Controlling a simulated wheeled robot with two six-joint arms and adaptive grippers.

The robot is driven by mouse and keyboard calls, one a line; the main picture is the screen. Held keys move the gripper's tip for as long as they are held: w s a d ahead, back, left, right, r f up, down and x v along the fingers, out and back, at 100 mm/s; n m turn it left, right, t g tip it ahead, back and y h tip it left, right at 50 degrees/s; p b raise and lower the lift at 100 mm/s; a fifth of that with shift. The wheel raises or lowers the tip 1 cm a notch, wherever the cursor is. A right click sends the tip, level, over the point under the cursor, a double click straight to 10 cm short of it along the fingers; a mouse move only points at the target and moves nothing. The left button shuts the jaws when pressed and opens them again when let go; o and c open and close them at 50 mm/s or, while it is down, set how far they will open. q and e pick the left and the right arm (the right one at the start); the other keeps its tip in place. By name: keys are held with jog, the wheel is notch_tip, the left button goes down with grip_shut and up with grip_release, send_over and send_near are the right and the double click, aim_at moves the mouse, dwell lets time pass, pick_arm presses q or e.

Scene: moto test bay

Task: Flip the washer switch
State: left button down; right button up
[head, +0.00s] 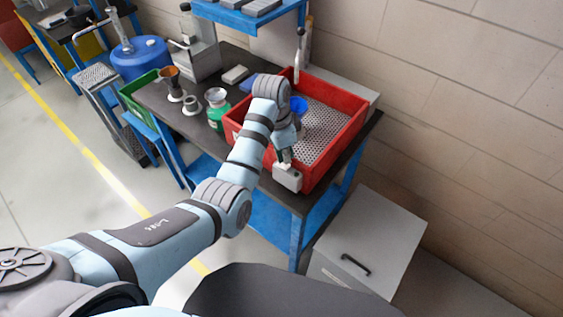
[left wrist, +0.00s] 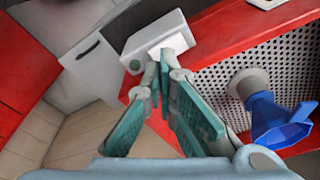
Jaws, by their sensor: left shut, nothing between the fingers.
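The washer is a red tub (head: 337,148) with a perforated metal floor on the dark bench. A light grey switch box (head: 288,179) sits on its near side. In the left wrist view the box (left wrist: 158,42) is just beyond my fingertips and shows a round green button (left wrist: 134,64); a rocker or lever is hard to make out. My left gripper (head: 284,159) is shut and empty, its tips close to the box in the left wrist view (left wrist: 163,70). I cannot tell whether they touch it. My right gripper is not in view.
A blue funnel-shaped part (left wrist: 280,120) is inside the tub. A grey cabinet (head: 370,240) stands at the right, near the wall. Clear floor lies at the left.

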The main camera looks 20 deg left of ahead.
pick_arm(q)
jog(key=shift+s+f, duration=0.1)
jog(key=shift+f, duration=0.3)
dwell(0.5)
jog(key=shift+r, duration=0.1)
